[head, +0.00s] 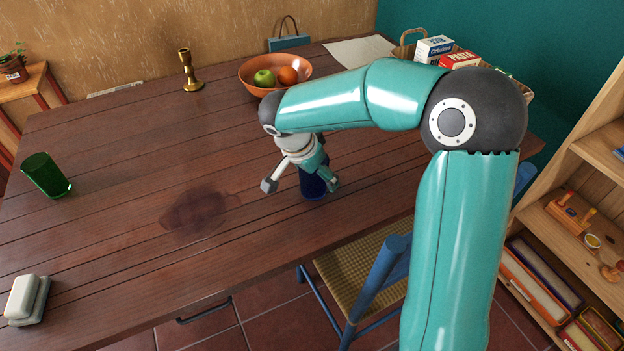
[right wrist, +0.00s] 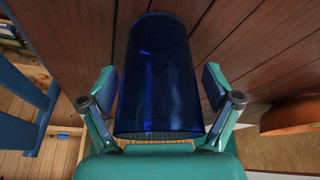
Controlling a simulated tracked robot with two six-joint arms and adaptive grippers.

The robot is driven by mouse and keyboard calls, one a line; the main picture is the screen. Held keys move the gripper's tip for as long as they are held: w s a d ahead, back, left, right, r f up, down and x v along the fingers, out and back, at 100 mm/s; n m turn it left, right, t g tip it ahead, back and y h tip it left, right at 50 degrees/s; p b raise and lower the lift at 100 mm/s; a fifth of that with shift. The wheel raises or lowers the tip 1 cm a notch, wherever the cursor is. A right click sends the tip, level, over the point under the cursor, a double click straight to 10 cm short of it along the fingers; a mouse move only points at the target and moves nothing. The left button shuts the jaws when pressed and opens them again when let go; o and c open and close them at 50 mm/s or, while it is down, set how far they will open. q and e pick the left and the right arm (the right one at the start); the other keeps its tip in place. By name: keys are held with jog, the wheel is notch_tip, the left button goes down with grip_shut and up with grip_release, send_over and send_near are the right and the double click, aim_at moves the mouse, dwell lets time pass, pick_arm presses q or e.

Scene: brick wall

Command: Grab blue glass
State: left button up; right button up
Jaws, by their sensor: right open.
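The blue glass (head: 312,184) stands on the wooden table (head: 130,150) near its front edge, partly hidden behind my right gripper. My right gripper (head: 301,187) is open, with one finger on each side of the glass. In the right wrist view the blue glass (right wrist: 158,75) fills the space between the open fingers of the right gripper (right wrist: 161,88). A gap shows at the right finger; the left finger is very close to the glass, and I cannot tell whether it touches. My left gripper is not in view.
A green glass (head: 46,175) stands at the left. A copper bowl of fruit (head: 250,84) and a brass candlestick (head: 188,72) are at the back. A white butter dish (head: 26,298) is at the front left. A blue chair (head: 375,275) stands at the front edge.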

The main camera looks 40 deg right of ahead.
jog(key=c, duration=1.1)
